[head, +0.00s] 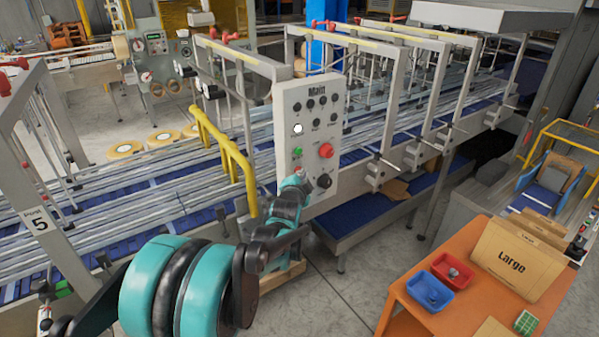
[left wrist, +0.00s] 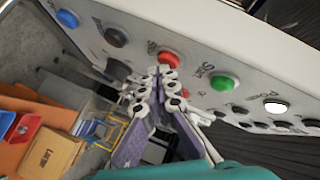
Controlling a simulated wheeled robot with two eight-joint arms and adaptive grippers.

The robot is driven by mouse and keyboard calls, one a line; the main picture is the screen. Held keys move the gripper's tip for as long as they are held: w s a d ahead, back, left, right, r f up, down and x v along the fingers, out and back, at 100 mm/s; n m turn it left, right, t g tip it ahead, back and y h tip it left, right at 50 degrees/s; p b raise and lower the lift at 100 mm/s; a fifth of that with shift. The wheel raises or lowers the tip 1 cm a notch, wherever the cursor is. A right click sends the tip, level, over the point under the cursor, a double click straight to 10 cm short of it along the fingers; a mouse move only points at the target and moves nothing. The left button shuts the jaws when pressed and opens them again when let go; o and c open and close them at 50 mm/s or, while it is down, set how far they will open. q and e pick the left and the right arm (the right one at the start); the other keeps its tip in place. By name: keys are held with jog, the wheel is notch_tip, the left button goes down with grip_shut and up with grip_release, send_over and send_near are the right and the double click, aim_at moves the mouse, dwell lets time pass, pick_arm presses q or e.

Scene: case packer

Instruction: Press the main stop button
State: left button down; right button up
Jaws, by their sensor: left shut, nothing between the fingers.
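The grey Main control panel (head: 309,125) stands upright beside the conveyor. A red button (head: 326,151) sits on its lower right part, and a green button (head: 297,152) sits left of it. The red button also shows in the left wrist view (left wrist: 169,60), between a dark knob (left wrist: 115,37) and the green button (left wrist: 222,83). My left gripper (head: 299,174) is shut and empty in front of the panel's lower left. In the left wrist view its fingertips (left wrist: 164,76) are close to the red button. I cannot tell whether they touch. My right gripper is out of view.
A yellow rail (head: 223,146) stands left of the panel. An orange table (head: 425,322) with blue and red bins and a Large carton (head: 509,259) is at the lower right. Grey floor (head: 345,300) lies between the table and the conveyor.

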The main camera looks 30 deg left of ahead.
pick_arm(q)
jog(key=shift+s+d, duration=0.25)
jog(key=shift+d, duration=0.35)
jog(key=d, duration=0.1)
jog(key=s+d, duration=0.1)
jog(key=d, duration=0.1)
jog(key=s+d, duration=0.1)
jog(key=shift+d, duration=0.35)
dwell(0.7)
jog(key=s+d+f+n+g+h+b, duration=0.2)
jog(key=s+d+f+b, duration=0.4)
jog(key=f, duration=0.5)
jog(key=s+d+f+n+g+h+b, duration=0.2)
jog(key=s+d+f+b, duration=0.5)
jog(key=s+f+b, duration=0.4)
jog(key=s+d+f+n+g+h+b, duration=0.2)
jog(key=s+d+f+b, duration=0.4)
jog(key=f, duration=0.7)
jog(key=s+n+g+b, duration=0.1)
jog(key=s+b, duration=0.1)
jog(key=s, duration=0.2)
jog(key=shift+d+b, duration=0.3)
jog(key=shift+d, duration=0.1)
